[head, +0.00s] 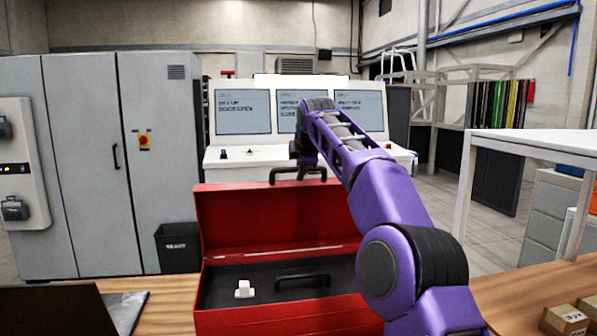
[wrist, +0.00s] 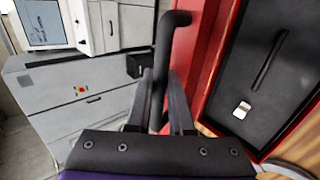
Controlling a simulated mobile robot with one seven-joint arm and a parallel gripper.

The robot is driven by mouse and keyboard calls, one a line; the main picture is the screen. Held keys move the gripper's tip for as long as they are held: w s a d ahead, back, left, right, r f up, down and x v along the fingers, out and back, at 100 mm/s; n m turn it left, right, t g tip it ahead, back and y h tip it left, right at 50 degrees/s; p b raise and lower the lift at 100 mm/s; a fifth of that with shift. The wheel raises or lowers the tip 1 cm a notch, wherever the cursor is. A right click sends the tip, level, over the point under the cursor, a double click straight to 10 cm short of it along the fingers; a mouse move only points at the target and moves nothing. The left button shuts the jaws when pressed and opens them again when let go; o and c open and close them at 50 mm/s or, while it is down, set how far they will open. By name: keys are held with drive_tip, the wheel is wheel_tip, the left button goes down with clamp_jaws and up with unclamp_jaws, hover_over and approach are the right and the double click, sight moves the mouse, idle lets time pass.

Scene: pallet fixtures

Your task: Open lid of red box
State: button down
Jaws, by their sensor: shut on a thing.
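The red box (head: 240,322) stands on the wooden table in the head view. Its red lid (head: 235,215) is open and stands about upright at the back. A black handle (head: 285,174) shows at the lid's top edge. My gripper (wrist: 160,78) is shut on this black handle (wrist: 168,45) in the wrist view. In the head view the arm covers the right part of the lid and box. Inside the box is a dark tray with a black bar handle (head: 302,280) and a small white object (head: 244,289); the white object also shows in the wrist view (wrist: 242,110).
A dark flat panel (head: 55,312) lies at the table's left. Small cardboard boxes (head: 565,320) sit at the right. Behind are a grey cabinet (head: 90,160), a black bin (head: 178,248) and a console with screens (head: 243,112). A white table (head: 540,142) stands at right.

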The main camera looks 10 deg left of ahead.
idle(0.3)
drive_tip(key=c, duration=0.8)
unclamp_jaws()
drive_tip(key=shift+f, duration=0.1)
drive_tip(key=shift+s, duration=0.1)
drive_tip(key=b+v, duration=0.1)
drive_tip(key=v, duration=1.6)
drive_tip(key=shift+s+r+b, duration=0.1)
drive_tip(key=shift+r+b, duration=0.2)
drive_tip(key=shift+b, duration=0.05)
drive_tip(key=shift+d+r, duration=0.1)
